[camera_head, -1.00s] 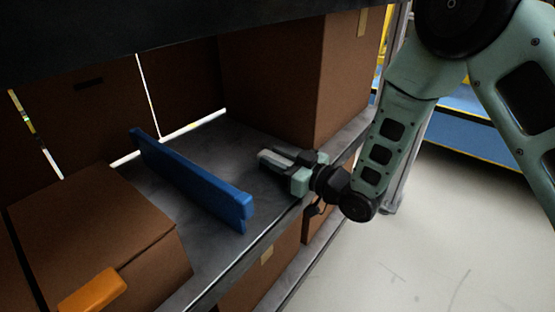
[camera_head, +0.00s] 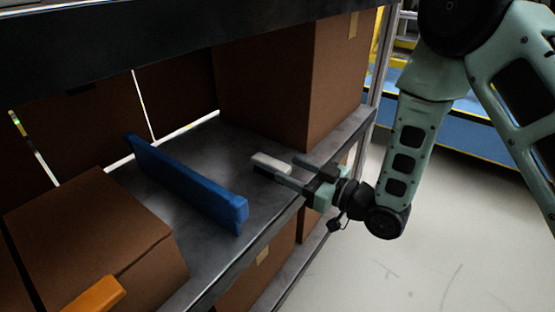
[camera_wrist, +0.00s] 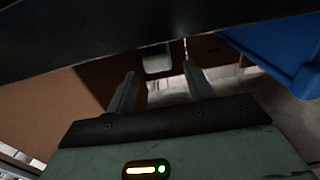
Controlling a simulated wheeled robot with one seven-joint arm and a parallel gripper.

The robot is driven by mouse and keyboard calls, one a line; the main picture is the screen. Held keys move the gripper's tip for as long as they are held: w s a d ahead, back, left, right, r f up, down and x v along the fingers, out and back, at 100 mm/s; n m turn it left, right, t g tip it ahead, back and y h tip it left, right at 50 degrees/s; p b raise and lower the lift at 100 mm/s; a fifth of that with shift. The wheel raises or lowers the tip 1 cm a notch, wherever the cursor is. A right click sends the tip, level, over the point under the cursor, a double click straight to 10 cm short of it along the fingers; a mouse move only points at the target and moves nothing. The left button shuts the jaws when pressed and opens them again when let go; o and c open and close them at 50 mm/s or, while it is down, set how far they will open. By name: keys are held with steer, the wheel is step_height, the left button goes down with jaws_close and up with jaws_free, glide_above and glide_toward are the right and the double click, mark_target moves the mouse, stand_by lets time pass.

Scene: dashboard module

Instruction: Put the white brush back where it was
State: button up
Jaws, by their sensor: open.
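The white brush (camera_head: 271,162) lies on the grey shelf (camera_head: 205,150), between the blue divider and the large brown box. My gripper (camera_head: 286,167) is open and points into the shelf from the front edge. Its fingertips are close to the near end of the brush; I cannot tell whether they touch it. In the wrist view the brush (camera_wrist: 157,62) shows just beyond the two spread fingers (camera_wrist: 160,75). Only its near end is seen there.
A blue divider (camera_head: 185,183) stands left of the brush. A large brown box (camera_head: 290,80) stands behind and right. Another box (camera_head: 95,235) with an orange item (camera_head: 93,296) is at the front left. The upper shelf (camera_head: 150,40) hangs overhead.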

steer(key=s+d+r+m+g+h, duration=0.1)
steer(key=s+d+r+g+h, duration=0.1)
steer(key=s, duration=0.7)
steer(key=s+d+r+m+g+h, duration=0.1)
steer(key=s+d+r+g+h, duration=0.2)
steer(key=s+g+h, duration=0.2)
steer(key=s+d+r+g+h, duration=0.2)
steer(key=s+h, duration=0.4)
steer(key=s, duration=0.6)
steer(key=shift+s+d+r+m+g+h, duration=0.2)
steer(key=shift+s+d+m+g+h, duration=0.15)
steer(key=shift+d+g, duration=0.5)
steer(key=shift+w+a+r+p, duration=0.1)
steer(key=shift+a+p, duration=0.05)
steer(key=shift+p, duration=0.2)
